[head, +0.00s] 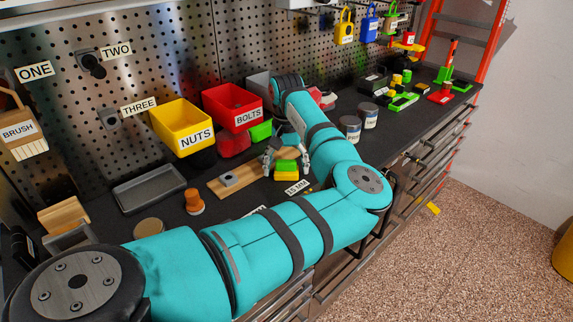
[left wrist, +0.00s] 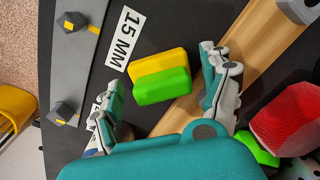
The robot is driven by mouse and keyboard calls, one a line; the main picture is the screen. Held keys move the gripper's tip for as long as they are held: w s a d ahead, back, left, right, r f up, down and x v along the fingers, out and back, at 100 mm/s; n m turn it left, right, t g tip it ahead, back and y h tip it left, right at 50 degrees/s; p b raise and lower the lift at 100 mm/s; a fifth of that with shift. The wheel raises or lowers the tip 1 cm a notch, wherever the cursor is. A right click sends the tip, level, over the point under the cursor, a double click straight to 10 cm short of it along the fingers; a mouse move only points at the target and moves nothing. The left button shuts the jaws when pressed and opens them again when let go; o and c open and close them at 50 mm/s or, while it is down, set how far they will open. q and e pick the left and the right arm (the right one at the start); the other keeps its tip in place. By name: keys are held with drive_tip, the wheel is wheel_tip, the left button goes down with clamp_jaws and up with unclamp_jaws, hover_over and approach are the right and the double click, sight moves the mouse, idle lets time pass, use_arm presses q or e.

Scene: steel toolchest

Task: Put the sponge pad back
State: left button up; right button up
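The sponge pad (left wrist: 160,75) is a small yellow and green block. In the left wrist view it lies on the dark worktop beside a wooden board, close to a "15 MM" label (left wrist: 126,38). It also shows in the head view (head: 286,176), below my left gripper (head: 286,160). My left gripper is open, and its two fingers stand on either side of the sponge pad in the left wrist view (left wrist: 162,82). Gaps show between the pad and both fingers there, so it is not gripped. My right gripper is not in view.
The wooden board (left wrist: 262,55) lies beside the pad. A grey strip with hex bolts (left wrist: 76,70) is on its other side. A yellow NUTS bin (head: 182,127) and red BOLTS bin (head: 233,106) hang behind. An orange knob (head: 194,200) and grey tray (head: 150,188) stand left.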

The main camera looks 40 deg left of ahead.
sight(287, 161)
use_arm(q)
drive_tip(key=shift+r+b, duration=0.4)
drive_tip(key=shift+b, duration=0.05)
wheel_tip(287, 161, up, 12)
drive_tip(key=shift+r+b, duration=0.25)
drive_tip(key=shift+b, duration=0.15)
drive_tip(key=shift+w, duration=0.1)
